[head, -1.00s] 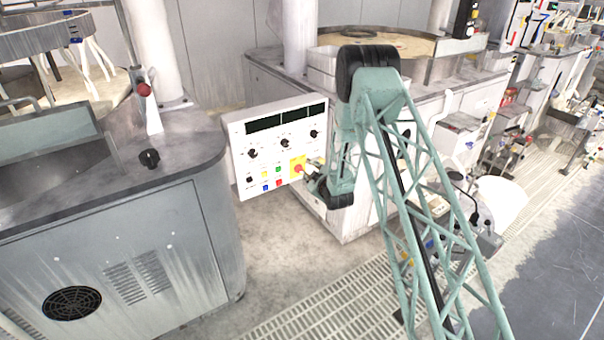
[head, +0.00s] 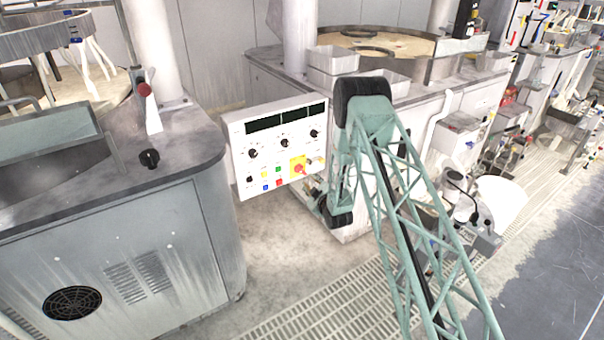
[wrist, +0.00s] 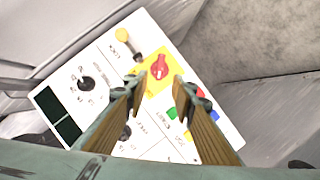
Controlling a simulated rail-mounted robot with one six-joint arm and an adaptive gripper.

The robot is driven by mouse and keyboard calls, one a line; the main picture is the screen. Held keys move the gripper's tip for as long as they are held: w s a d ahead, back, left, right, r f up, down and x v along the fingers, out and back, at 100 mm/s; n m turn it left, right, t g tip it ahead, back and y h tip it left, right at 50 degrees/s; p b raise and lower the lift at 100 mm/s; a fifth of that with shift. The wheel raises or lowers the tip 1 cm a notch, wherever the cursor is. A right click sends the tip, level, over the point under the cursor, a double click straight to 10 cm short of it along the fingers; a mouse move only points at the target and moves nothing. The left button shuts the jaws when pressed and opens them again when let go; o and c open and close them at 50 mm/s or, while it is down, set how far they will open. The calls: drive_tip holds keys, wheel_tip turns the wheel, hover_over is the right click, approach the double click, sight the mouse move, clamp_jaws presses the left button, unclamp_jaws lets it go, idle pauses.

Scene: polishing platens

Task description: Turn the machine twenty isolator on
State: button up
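The isolator is a red rotary knob (wrist: 160,68) on a yellow square plate (wrist: 152,82) on a white control panel (wrist: 95,72). In the head view, the red knob (head: 299,168) sits near the panel's lower right. In the wrist view, my gripper (wrist: 161,82) has its two fingers apart, with the knob visible between and just past the tips. Nothing is held, and I cannot tell whether a finger touches the panel. In the head view, my arm hides most of the gripper. The knob's on or off position and any machine number are not readable.
A yellow-tipped lever or button (wrist: 124,36) stands near the isolator. Black dials (head: 284,142) and several coloured buttons (head: 265,179) share the panel. A grey machine cabinet (head: 120,240) stands to the left. Bare floor (head: 290,250) and a grating lie in front of the panel.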

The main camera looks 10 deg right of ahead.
sight(303, 173)
drive_tip(key=shift+w, duration=0.15)
drive_tip(key=shift+b+x, duration=1.6)
drive_tip(key=shift+x, duration=5.15)
drive_tip(key=shift+c, duration=0.7)
clamp_jaws()
